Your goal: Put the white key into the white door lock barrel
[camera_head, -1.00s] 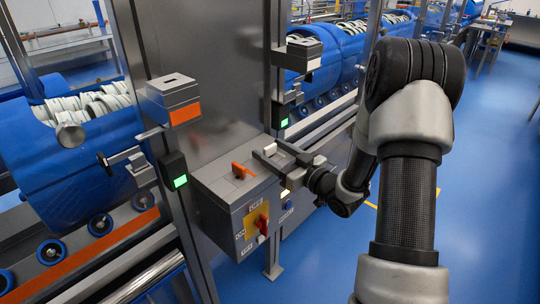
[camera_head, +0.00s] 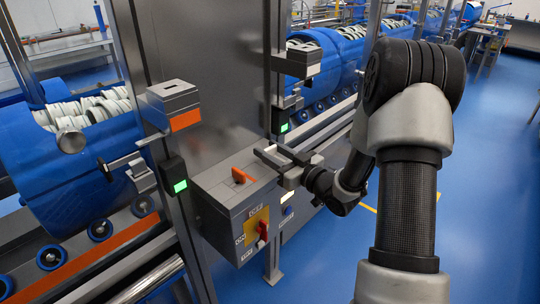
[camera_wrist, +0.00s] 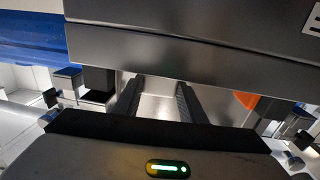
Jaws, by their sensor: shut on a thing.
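My gripper (camera_head: 270,154) is at the right part of the top of the grey control box (camera_head: 213,196). It is shut on the white key, which the fingers mostly hide in the head view. The wrist view shows both dark fingers (camera_wrist: 158,98) close to a grey box face, with no clear view of the key. The white door lock barrel seems to be the grey unit with a white band (camera_head: 313,69) on the post behind, above and to the right of my gripper. An orange key (camera_head: 242,175) stands on the control box, left of my gripper.
A second grey lock unit with an orange band (camera_head: 185,120) is on the left post. The control box front carries a red rotary switch (camera_head: 262,230) on a yellow plate. A grey metal panel (camera_head: 205,70) rises behind. Blue floor (camera_head: 490,180) is open at the right.

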